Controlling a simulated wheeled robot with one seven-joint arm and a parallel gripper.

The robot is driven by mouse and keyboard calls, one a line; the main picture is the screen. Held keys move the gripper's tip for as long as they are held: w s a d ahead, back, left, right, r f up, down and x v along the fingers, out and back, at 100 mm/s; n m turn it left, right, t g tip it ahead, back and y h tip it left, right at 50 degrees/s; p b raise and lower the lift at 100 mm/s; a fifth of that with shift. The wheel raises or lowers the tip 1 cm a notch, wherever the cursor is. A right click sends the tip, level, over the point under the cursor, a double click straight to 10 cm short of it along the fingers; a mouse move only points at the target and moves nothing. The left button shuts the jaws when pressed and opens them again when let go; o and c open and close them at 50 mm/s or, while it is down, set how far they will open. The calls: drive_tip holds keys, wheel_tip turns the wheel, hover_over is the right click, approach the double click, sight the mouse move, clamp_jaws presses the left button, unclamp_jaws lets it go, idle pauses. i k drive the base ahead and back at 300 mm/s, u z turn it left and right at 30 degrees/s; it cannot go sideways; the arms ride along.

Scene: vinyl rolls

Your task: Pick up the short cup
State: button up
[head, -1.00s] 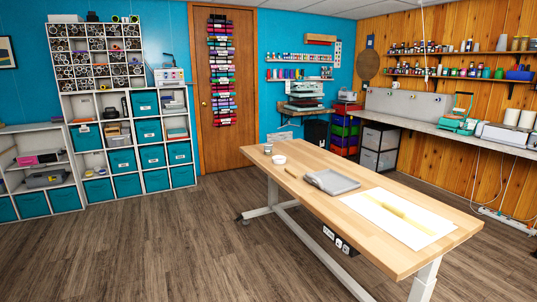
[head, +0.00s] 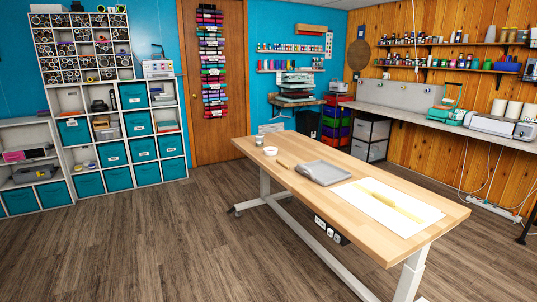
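Two small round items stand at the far left end of the wooden worktable (head: 330,200). One is a low, wide white cup-like item (head: 270,151), which looks like the short cup. Just behind it and to its left is a small greyish cup or jar (head: 259,142). At this distance I cannot make out their details. My gripper is not in view, and nothing of mine touches these items.
A brown stick-like item (head: 284,165), a grey tray (head: 325,173) and a white sheet with a yellowish strip (head: 388,208) lie on the table. Open wooden floor (head: 150,250) lies in front and left. Cube shelves (head: 115,140) line the left wall.

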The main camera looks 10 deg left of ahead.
sight(260, 138)
drive_tip(key=k, duration=0.55)
drive_tip(key=u, duration=0.4)
drive_tip(key=i, duration=0.5)
drive_tip(key=u, duration=0.85)
drive_tip(key=i, duration=1.15)
drive_tip(key=u, duration=0.55)
drive_tip(key=i, duration=2.4)
drive_tip(key=z, duration=0.9)
drive_tip(key=i, duration=0.95)
drive_tip(key=z, duration=1.05)
drive_tip(key=i, duration=0.6)
drive_tip(key=z, duration=0.3)
